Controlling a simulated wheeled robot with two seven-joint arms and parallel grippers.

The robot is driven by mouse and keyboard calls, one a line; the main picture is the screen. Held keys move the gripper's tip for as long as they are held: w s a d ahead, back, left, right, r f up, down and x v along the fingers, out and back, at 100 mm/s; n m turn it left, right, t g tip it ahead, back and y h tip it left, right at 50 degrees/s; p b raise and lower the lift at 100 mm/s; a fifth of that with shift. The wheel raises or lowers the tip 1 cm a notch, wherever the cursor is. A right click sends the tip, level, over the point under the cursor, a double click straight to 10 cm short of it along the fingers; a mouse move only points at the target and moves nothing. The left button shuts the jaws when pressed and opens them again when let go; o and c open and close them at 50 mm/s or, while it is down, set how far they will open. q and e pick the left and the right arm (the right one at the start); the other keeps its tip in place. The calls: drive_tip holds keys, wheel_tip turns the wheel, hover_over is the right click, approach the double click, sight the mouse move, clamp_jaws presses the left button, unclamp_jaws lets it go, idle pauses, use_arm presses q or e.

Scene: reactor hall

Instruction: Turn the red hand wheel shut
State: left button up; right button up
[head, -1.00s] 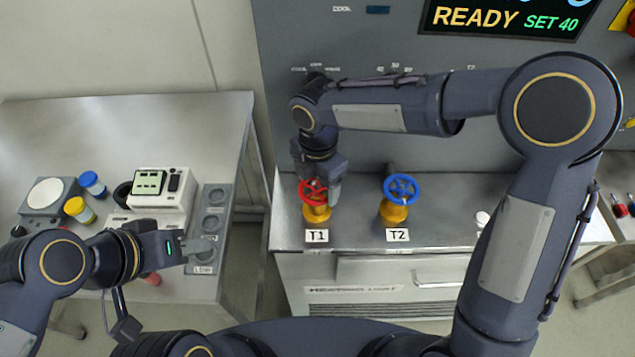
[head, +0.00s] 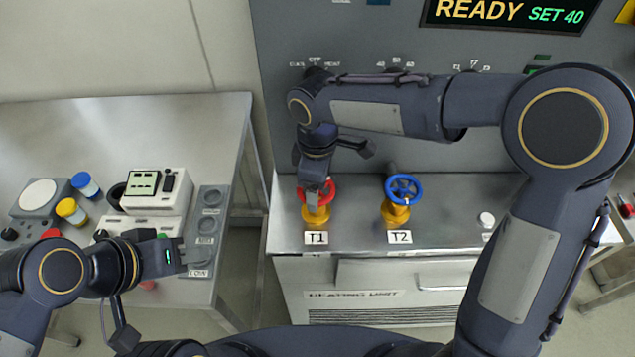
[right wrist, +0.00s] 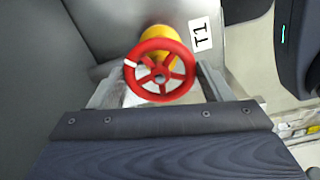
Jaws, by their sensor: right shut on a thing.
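The red hand wheel (head: 328,188) sits on a yellow valve body (head: 316,215) behind the T1 label, partly hidden by my right gripper (head: 316,192). In the right wrist view the red wheel (right wrist: 143,52) shows whole, with a white mark on the left of its rim. My right gripper (right wrist: 158,78) is shut on it, one finger on either side of the rim. My left gripper (head: 200,256) is over the left table, away from the wheel; its finger gap is not clear.
A blue hand wheel (head: 404,188) marked T2 stands right of the red one on the same steel bench (head: 450,233). The left table (head: 222,140) holds a white device (head: 170,188), blue-lidded and yellow-lidded jars, and a grey holder strip (head: 211,212).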

drive_tip(key=m, duration=0.3)
drive_tip(key=shift+m+b, duration=0.3)
drive_tip(key=shift+m, duration=0.1)
drive_tip(key=m, duration=0.3)
drive_tip(key=shift+m, duration=0.3)
drive_tip(key=m+b, duration=0.1)
drive_tip(key=m, duration=0.5)
drive_tip(key=shift+a, duration=0.15)
drive_tip(key=m, duration=0.6)
drive_tip(key=shift+r+m, duration=0.1)
drive_tip(key=shift+m, duration=0.3)
drive_tip(key=m, duration=0.6)
drive_tip(key=shift+a+p, duration=0.1)
drive_tip(key=shift+p, duration=0.3)
drive_tip(key=o, duration=1)
